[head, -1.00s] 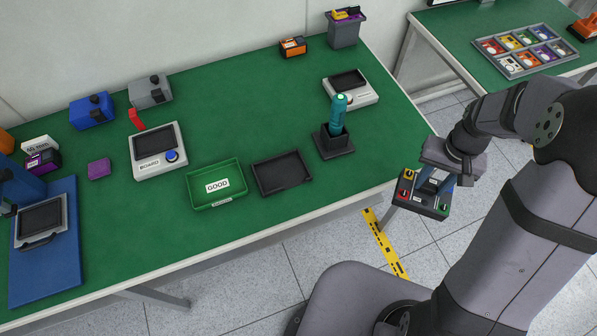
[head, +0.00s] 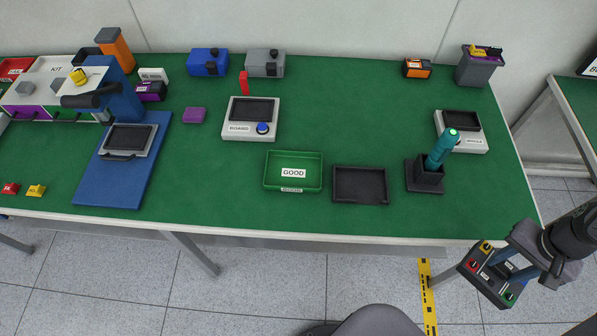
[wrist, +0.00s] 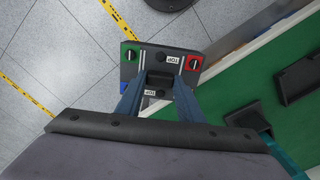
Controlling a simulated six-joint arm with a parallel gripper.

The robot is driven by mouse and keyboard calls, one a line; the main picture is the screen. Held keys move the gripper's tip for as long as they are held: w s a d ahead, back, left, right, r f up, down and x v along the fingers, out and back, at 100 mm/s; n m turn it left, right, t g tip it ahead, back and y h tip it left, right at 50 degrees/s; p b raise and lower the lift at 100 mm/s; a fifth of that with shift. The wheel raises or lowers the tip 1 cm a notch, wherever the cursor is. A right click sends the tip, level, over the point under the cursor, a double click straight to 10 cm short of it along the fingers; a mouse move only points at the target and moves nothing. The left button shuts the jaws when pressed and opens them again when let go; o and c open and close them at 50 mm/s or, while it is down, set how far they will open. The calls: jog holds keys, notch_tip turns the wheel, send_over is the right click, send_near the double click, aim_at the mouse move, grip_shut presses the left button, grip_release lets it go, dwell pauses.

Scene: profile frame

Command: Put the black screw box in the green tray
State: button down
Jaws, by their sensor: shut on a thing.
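My gripper (head: 512,268) is shut on a dark box (head: 480,274) with yellow, red and green corner pieces. In the wrist view, the dark box (wrist: 131,73) shows "TOP" labels and a blue corner, with my gripper's (wrist: 160,82) two blue fingers at its middle. It hangs over the floor, off the front right of the green bench. I cannot tell whether it is the black screw box. The green tray (head: 293,158), labelled "GOOD", sits near the bench's front edge, left of my gripper. It looks empty.
A black tray (head: 358,170) lies just right of the green tray. A black holder (head: 427,180) with a teal tool (head: 440,150) stands between it and my gripper. A board device (head: 250,133) stands behind the green tray. The bench edge (head: 330,237) runs along the front.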

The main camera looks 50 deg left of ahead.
jog(key=shift+w+a+r, duration=0.1)
jog(key=shift+w+a, duration=0.25)
jog(key=shift+a, duration=0.15)
jog(key=w+a+r+n, duration=0.1)
jog(key=a+r+n, duration=0.15)
jog(key=a, duration=1.45)
jog(key=w+a+r+n, duration=0.1)
jog(key=a+r+n, duration=0.15)
jog(key=a, duration=1.35)
jog(key=s+a+r+n+p, duration=0.1)
jog(key=s+a+n, duration=0.1)
jog(key=s+a, duration=0.8)
jog(key=s+a+n+p, duration=0.1)
jog(key=s+a+n, duration=0.1)
jog(key=s+a, duration=0.75)
jog(key=shift+w+a+f+p, duration=0.15)
jog(key=shift+w+a+f, duration=0.25)
jog(key=shift+f, duration=1.25)
jog(key=shift+w+a+f+p, duration=0.2)
jog(key=shift+w+a+f, duration=0.15)
jog(key=shift+f, duration=1.3)
jog(key=shift+w+a+f+p, duration=0.15)
jog(key=shift+w+a+f, duration=0.2)
jog(key=shift+f, duration=1.3)
